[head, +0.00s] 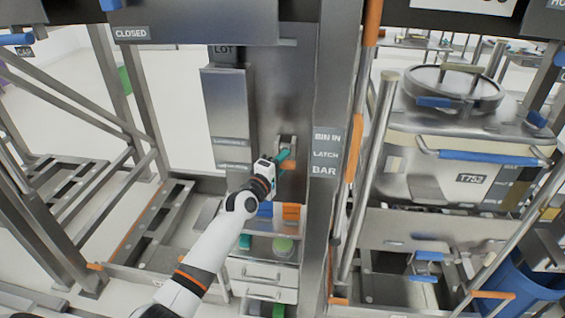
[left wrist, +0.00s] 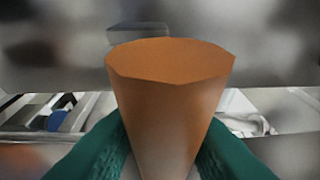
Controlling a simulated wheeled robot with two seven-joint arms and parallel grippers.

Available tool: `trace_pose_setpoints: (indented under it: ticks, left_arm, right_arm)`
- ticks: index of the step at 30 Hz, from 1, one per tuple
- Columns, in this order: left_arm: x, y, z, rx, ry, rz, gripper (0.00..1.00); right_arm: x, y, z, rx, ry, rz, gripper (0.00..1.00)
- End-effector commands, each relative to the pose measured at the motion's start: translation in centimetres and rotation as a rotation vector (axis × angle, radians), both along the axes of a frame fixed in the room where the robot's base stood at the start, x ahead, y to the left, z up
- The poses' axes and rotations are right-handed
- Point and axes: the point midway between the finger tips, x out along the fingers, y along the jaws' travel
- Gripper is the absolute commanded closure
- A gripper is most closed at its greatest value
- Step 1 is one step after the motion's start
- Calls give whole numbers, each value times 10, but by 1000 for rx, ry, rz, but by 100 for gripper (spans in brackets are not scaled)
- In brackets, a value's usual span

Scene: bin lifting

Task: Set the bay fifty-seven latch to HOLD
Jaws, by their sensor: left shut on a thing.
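My left gripper (head: 284,157), with teal fingers, reaches up to a small latch fitting (head: 288,142) on the grey metal panel. It is shut on an orange latch handle (head: 297,163), which sticks out to the right of the fingers. In the left wrist view the tapered orange handle (left wrist: 170,90) stands between the two teal fingers (left wrist: 168,150), which press on its sides. The fingers and wrist hide part of the fitting. I cannot read a HOLD mark or a bay number near it. My right gripper is not in view.
A post right of the latch carries a sign (head: 325,155) reading BIN IN, LATCH, BAR. A steel bin (head: 440,165) marked T752 stands at the right. Below the latch are white drawers (head: 263,272). A tall grey box (head: 228,110) stands left of the latch. A blue tub (head: 510,290) is at lower right.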

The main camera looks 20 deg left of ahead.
Motion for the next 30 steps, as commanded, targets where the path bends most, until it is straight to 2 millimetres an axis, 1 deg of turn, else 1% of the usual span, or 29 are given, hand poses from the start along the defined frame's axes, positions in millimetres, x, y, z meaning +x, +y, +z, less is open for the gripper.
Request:
trace_pose_setpoints:
  ticks: [1,13,14,16,24,25,30]
  left_arm:
    - [3,6,20,5,-43,14,100]
    - [3,6,20,5,-43,14,100]
    - [3,6,20,5,-44,14,65]
    - [3,5,19,4,-41,14,54]
    - [2,3,13,1,-30,9,53]
    - [3,5,17,3,-38,12,53]
    - [-3,5,21,2,-37,11,53]
  right_arm:
    - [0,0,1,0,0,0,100]
    - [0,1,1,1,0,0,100]
    - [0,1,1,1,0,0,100]
    - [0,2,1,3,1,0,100]
    - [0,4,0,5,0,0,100]
    - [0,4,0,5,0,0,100]
    - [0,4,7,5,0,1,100]
